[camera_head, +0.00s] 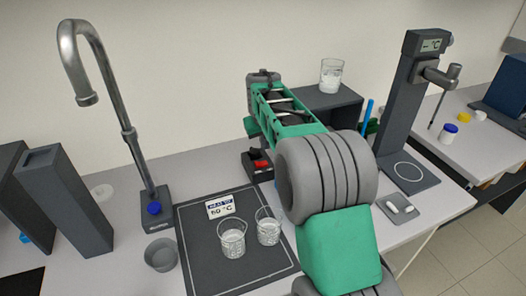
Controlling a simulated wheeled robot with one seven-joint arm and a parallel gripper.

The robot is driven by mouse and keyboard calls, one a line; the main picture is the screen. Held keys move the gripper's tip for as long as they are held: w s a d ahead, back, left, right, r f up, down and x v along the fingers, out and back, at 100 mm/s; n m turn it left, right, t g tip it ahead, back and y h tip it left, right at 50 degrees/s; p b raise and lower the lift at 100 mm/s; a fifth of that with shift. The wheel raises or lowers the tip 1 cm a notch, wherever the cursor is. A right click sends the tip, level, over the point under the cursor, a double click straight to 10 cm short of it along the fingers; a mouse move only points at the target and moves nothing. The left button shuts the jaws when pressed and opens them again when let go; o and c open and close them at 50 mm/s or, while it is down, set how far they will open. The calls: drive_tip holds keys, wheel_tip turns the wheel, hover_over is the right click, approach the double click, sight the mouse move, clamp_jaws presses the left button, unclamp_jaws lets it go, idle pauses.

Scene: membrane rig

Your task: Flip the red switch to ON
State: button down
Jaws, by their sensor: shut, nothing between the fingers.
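The red switch (261,163) sits on a small dark box (251,175) on the bench, left of the big grey joint of my arm. Its ON and OFF marks are too small to read, so I cannot tell its position. My green and grey arm reaches up from the lower right, and its far part passes behind and above the switch box. The fingers of my gripper do not show; the arm hides that end. I cannot see whether anything touches the switch.
A dark mat (200,270) holds two clear glasses (232,240) and a 50 °C card (220,207). A metal tap (128,140) stands left. A dark shelf (345,108) bears another glass (331,76). A tall stand (400,105) with a °C display is at right.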

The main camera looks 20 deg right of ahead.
wheel_tip(320, 180, up, 6)
drive_tip(key=s+d, duration=0.1)
drive_tip(key=s, duration=0.1)
drive_tip(key=shift+s+d+r+b, duration=0.2)
drive_tip(key=shift+d+r+b, duration=0.05)
drive_tip(key=shift+d+b, duration=0.1)
drive_tip(key=s+a+f, duration=0.3)
drive_tip(key=s+a, duration=0.1)
drive_tip(key=s, duration=0.4)
drive_tip(key=s+a+f+y, duration=0.1)
drive_tip(key=s+a+f, duration=0.2)
drive_tip(key=s, duration=0.6)
drive_tip(key=s+a+f, duration=0.3)
drive_tip(key=s+a, duration=0.4)
drive_tip(key=s, duration=0.1)
drive_tip(key=shift+s+a+f+y, duration=0.15)
drive_tip(key=shift+a+f+y, duration=0.1)
drive_tip(key=shift+y, duration=0.15)
